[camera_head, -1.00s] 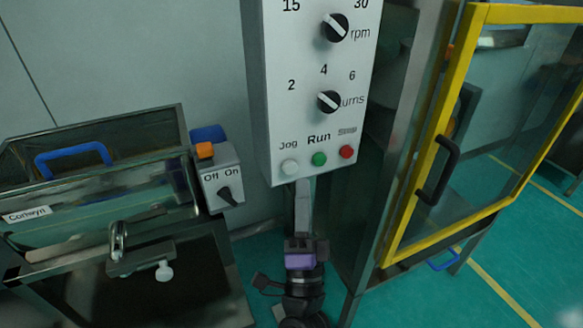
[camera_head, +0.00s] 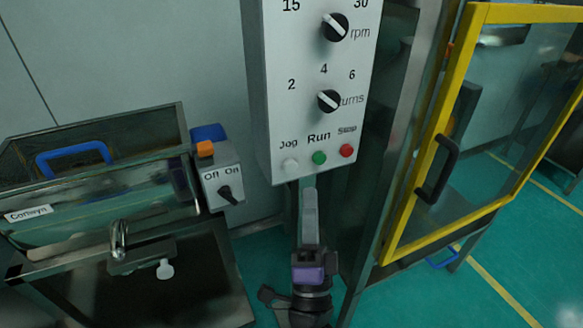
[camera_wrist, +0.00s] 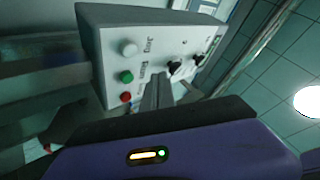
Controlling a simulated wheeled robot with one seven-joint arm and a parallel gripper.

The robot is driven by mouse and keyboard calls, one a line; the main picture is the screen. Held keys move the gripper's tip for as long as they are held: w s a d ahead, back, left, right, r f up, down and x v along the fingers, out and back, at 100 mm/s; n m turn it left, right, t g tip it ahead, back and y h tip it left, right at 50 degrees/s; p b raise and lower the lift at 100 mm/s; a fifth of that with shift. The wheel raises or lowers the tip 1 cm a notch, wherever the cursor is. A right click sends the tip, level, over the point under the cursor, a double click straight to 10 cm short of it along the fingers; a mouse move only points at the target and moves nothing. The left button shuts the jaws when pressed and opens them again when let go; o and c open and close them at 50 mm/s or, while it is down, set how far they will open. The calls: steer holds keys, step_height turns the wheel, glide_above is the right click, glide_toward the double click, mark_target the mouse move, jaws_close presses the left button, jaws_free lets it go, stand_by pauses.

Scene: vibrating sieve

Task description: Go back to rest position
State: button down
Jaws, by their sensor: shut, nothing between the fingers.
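My gripper (camera_head: 310,192) is shut and empty. Its fingers point up just below the bottom edge of the control panel in the head view, with the purple gripper body under them. In the wrist view the shut fingers (camera_wrist: 157,90) stand in front of the control panel (camera_wrist: 150,30), partly covering its face. The grey panel (camera_head: 312,115) has white Jog, green Run (camera_head: 319,158) and red Stop (camera_head: 346,151) buttons, with the rpm and turns knobs above. I cannot tell the exact gap between fingers and panel.
A sieve machine (camera_head: 100,215) with blue handle and an Off/On switch box (camera_head: 222,184) stands at left. A yellow-framed door (camera_head: 404,200) with a black handle stands open at right. Green floor (camera_head: 500,300) is clear at lower right.

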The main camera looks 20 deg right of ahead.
stand_by(0.3)
steer(key=s+f+n+g+y+p, duration=0.1)
steer(key=s+f+n+g+y, duration=0.1)
steer(key=s+n, duration=0.4)
steer(key=s+f+n+g+y+p, duration=0.2)
steer(key=s+n, duration=0.5)
steer(key=s, duration=0.8)
steer(key=s+f+n+g+y+p, duration=0.1)
steer(key=s+f+n+g+y, duration=0.2)
steer(key=s, duration=0.8)
steer(key=shift+s+d+f+n+g+y+p, duration=0.3)
steer(key=shift+n+g+y, duration=0.9)
steer(key=shift+n+y, duration=0.65)
steer(key=shift+n+h, duration=0.25)
